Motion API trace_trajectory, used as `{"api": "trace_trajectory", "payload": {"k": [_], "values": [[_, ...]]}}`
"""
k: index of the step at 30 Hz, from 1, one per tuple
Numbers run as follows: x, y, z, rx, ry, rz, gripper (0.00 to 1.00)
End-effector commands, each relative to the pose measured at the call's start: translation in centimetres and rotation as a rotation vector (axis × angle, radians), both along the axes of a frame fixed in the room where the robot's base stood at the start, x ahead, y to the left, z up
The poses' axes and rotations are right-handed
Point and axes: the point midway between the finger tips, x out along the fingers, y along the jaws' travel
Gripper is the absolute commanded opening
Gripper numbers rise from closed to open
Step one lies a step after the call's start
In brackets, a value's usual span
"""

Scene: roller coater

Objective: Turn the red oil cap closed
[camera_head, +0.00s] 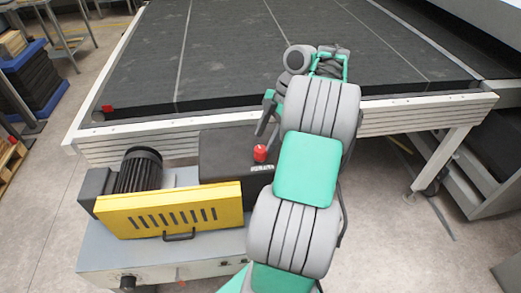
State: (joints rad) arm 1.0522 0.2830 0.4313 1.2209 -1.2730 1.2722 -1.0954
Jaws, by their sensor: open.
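The red oil cap (260,153) is a small red knob on top of the dark gearbox housing (222,152), left of my arm. A small pale label lies just below it. My gripper (264,122) is above the cap in the picture, with its dark fingers pointing down and to the left. The fingers appear apart from the cap, with nothing between them. My grey and green arm covers the area right of the cap and part of the gripper.
A yellow guard (170,210) with slots and a handle stands beside a dark ribbed motor (140,170). Behind is a wide black conveyor bed (230,50) with a pale frame edge. A red button (107,108) sits at its left corner.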

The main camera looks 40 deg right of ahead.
Motion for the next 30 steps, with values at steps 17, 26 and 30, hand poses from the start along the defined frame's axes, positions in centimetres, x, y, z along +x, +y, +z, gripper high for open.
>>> {"api": "trace_trajectory", "payload": {"k": [17, 26, 30], "values": [[0.7, 1.9, -4.8, -0.001, 0.000, -0.004, 0.57], [0.7, 1.9, -4.8, 0.000, 0.000, -0.004, 0.33], [0.7, 1.9, -4.8, 0.000, 0.000, -0.004, 0.21]]}}
